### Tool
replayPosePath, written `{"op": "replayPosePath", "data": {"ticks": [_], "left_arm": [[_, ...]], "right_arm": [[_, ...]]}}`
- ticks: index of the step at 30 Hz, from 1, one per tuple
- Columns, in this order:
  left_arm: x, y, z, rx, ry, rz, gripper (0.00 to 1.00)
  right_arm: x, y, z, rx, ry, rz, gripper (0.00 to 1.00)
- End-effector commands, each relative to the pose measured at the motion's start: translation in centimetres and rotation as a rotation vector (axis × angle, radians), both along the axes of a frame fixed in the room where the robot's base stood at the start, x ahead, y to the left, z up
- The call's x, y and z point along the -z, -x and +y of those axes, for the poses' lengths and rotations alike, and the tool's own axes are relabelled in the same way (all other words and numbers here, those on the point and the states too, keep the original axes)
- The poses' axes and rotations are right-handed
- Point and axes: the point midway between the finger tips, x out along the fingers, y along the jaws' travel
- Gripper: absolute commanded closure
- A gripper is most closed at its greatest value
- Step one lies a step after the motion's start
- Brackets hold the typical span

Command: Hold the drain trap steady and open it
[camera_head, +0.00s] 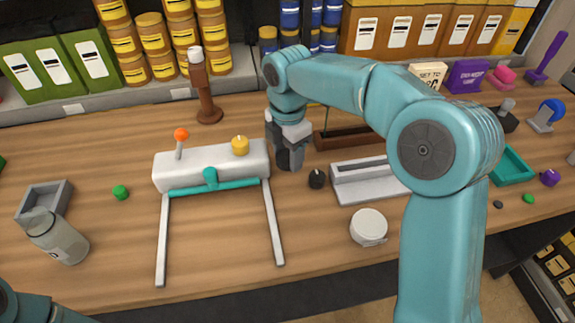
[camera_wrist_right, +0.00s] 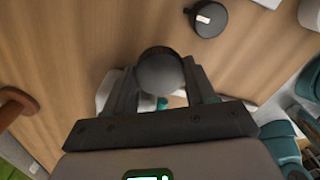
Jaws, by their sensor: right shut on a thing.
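The white pump body (camera_head: 212,168) stands on the wooden table, with an orange-ball lever (camera_head: 181,135), a yellow knob (camera_head: 240,145) and a teal bar (camera_head: 215,187) along its front. My right gripper (camera_head: 289,162) is at the body's right end, pointing down. In the right wrist view it is shut on a dark grey round piece (camera_wrist_right: 160,72) between its fingers. I cannot tell for sure whether this piece is the drain trap. White and teal parts show behind it there. My left gripper is out of view.
A black knob (camera_head: 317,179) stands just right of my right gripper. A clear jar (camera_head: 57,238) and grey box (camera_head: 47,198) are at left. A brown stand (camera_head: 207,100) is behind.

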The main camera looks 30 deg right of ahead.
Motion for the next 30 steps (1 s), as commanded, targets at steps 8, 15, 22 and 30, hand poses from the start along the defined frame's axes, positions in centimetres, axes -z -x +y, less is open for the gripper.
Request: {"op": "replayPosePath", "data": {"ticks": [8,15,22,30], "left_arm": [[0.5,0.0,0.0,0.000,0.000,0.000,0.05],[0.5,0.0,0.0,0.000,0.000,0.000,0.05],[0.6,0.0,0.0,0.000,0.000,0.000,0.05],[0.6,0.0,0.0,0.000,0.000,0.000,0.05]], "right_arm": [[4.0,-0.2,0.0,-0.001,0.001,0.002,0.82],[4.1,-0.2,0.0,-0.001,0.000,0.001,0.82],[4.4,-0.1,0.0,-0.001,0.000,0.002,0.26],[4.4,-0.1,0.0,-0.001,0.000,0.002,0.20]]}}
